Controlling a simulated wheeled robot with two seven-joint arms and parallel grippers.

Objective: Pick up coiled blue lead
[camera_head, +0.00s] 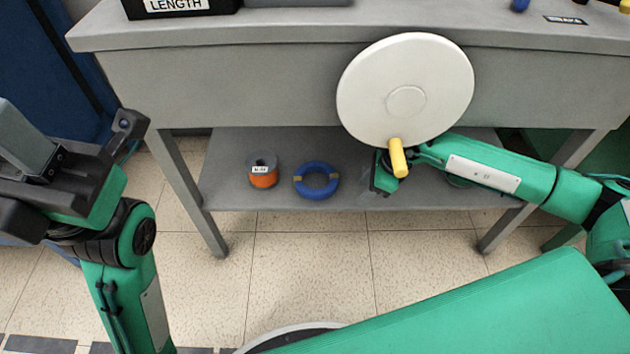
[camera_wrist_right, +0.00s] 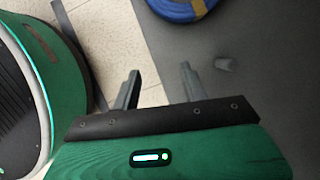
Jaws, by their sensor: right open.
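The coiled blue lead (camera_head: 316,192) lies flat as a ring on the bench's lower shelf, with tan bands around it. Part of it shows at the top edge of the right wrist view (camera_wrist_right: 190,12). My right gripper (camera_head: 368,186) is low over the shelf, just right of the coil and apart from it. In the right wrist view its two fingers (camera_wrist_right: 158,88) are spread with nothing between them. The white disc and its yellow handle hide part of my right wrist in the head view. My left gripper (camera_head: 28,190) is at the far left, away from the bench; its fingers are unclear.
An orange spool (camera_head: 263,180) with a grey top and label stands left of the coil on the lower shelf (camera_head: 225,190). A large white disc (camera_head: 365,95) with a yellow handle (camera_head: 398,158) hangs before the bench (camera_head: 220,90). Bench legs flank the shelf.

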